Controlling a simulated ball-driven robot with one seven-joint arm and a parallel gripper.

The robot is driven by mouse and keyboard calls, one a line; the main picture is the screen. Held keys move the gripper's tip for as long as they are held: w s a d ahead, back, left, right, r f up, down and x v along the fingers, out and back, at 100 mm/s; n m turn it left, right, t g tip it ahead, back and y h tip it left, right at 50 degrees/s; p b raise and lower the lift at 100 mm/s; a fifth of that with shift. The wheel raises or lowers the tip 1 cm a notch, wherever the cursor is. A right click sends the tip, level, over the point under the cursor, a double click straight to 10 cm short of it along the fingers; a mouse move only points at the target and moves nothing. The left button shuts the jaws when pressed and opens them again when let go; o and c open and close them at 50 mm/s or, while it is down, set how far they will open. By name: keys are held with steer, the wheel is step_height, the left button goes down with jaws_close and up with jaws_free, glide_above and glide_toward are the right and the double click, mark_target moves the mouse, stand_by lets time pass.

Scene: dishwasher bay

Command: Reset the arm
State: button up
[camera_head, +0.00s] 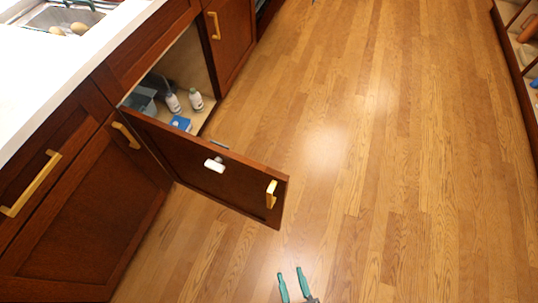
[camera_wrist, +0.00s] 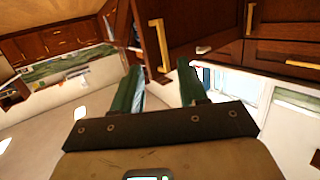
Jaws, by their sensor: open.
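My gripper (camera_head: 291,272) shows at the bottom edge of the head view, with its two green fingers apart and nothing between them. It is over the wooden floor, in front of and below the open cabinet door (camera_head: 190,165). In the wrist view my gripper (camera_wrist: 160,72) also has its fingers spread and empty. Cabinet fronts and a gold handle (camera_wrist: 160,45) appear beyond the fingertips there. The rest of my arm is mostly out of the head view.
The open door juts into the floor space from the lower cabinets. Inside the cabinet are white bottles (camera_head: 196,100) and a blue item (camera_head: 180,123). A white counter (camera_head: 60,60) with a sink runs along the left. Shelves stand at far right; the wooden floor (camera_head: 370,170) between is clear.

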steer(key=w+d+r+g+h+p, duration=0.1)
steer(key=w+d+r+g+p, duration=0.2)
steer(key=w+d+g, duration=0.65)
steer(key=s+d+r+m+g+h+p, duration=0.1)
steer(key=s+d+r+m+g+h, duration=0.1)
steer(key=s+d+r+g, duration=0.3)
steer(key=s+d+r, duration=0.4)
steer(key=d+r, duration=0.2)
steer(key=shift+s+d+r+m+h+p, duration=0.15)
steer(key=shift+s+d+m+h+p, duration=0.15)
steer(key=shift+s+m+p, duration=0.1)
steer(key=shift+a, duration=0.15)
